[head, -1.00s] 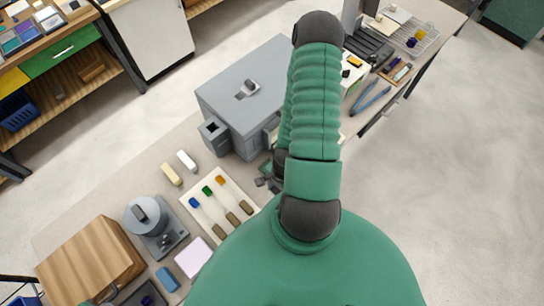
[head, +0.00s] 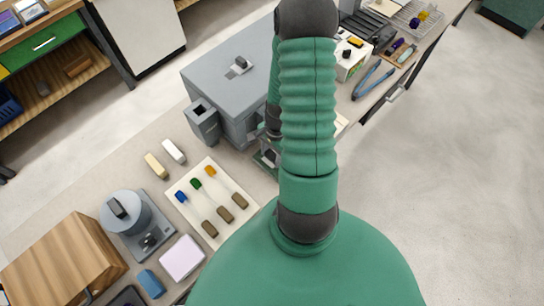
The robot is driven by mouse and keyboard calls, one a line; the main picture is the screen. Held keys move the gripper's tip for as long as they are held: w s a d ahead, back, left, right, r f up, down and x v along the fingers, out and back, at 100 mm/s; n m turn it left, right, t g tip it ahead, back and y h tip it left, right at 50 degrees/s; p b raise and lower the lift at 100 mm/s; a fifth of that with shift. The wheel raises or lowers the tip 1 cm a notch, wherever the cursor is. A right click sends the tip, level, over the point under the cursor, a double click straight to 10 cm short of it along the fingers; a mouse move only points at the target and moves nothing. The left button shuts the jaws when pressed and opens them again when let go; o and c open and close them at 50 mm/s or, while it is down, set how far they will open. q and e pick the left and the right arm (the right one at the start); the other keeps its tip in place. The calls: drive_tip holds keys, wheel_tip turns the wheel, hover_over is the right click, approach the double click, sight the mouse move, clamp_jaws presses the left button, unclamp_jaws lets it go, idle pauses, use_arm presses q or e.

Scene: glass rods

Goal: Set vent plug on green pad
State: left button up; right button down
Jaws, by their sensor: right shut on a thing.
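My right gripper (head: 268,156) is mostly hidden behind my green arm, low beside the front of the grey box-shaped furnace (head: 222,82). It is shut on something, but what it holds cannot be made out. A small dark knob on a light plate (head: 240,65) sits on top of the furnace; I cannot tell whether this is the vent plug. No green pad can be clearly told apart; a little dark green shows around the gripper. My left gripper is not in view.
A cream tray (head: 188,208) with blue-, green- and orange-tipped tools lies left of my arm. A grey round device (head: 125,212), a wooden box (head: 65,258) and a pink block (head: 182,258) stand further left. Blue pliers (head: 373,80) lie right of my arm.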

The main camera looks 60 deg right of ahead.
drive_tip(key=shift+w+a+f, duration=0.1)
drive_tip(key=shift+a, duration=0.05)
drive_tip(key=c, duration=0.9)
unclamp_jaws()
drive_tip(key=shift+c, duration=0.2)
drive_tip(key=shift+o, duration=1.2)
